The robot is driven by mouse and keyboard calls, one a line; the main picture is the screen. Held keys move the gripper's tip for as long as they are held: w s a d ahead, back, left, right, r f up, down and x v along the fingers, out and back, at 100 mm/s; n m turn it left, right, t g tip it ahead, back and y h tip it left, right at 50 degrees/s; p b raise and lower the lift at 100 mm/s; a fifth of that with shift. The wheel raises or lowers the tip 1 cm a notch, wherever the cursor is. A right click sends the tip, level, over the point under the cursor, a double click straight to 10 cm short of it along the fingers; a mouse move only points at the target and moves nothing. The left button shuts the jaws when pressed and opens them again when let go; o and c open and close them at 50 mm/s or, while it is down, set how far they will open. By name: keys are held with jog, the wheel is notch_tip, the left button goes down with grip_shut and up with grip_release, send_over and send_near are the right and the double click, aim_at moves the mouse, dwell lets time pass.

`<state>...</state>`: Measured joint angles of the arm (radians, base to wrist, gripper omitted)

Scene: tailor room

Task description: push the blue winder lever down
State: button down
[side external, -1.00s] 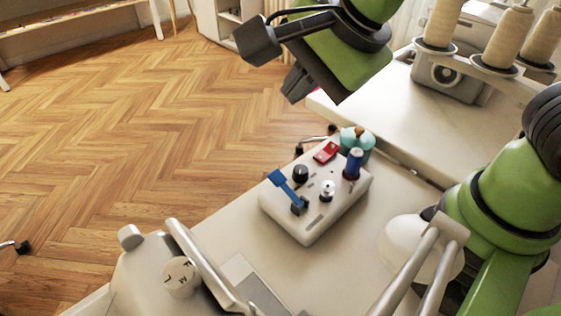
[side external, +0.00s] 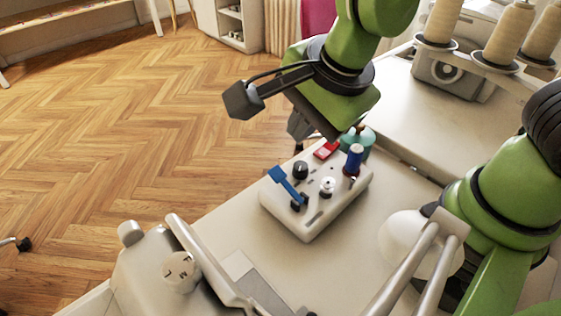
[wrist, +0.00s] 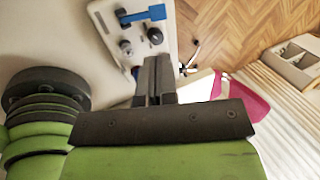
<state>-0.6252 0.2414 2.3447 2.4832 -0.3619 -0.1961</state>
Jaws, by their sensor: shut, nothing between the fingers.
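The blue winder lever (side external: 287,186) stands tilted up on the near left part of a white winder box (side external: 311,227), its flat end up and to the left. In the wrist view the lever (wrist: 143,14) shows at the top, beyond my fingers. My gripper (side external: 299,132) is above and behind the box's far end, apart from the lever; its fingertips are partly hidden by my arm in the side view. In the wrist view my gripper (wrist: 155,62) is shut and empty, its fingers together.
The box also carries a black knob (side external: 300,169), a red switch (side external: 326,149), a blue thread spool (side external: 354,160) and a silver post (side external: 327,186). A teal round item (side external: 366,139) stands behind it. Thread cones (side external: 441,22) stand at the back right. A sewing machine (side external: 165,275) is in front.

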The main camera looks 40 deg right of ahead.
aim_at(276, 171)
jog(key=shift+x, duration=5.25)
jog(key=shift+w+f, duration=0.2)
jog(key=shift+f, duration=0.15)
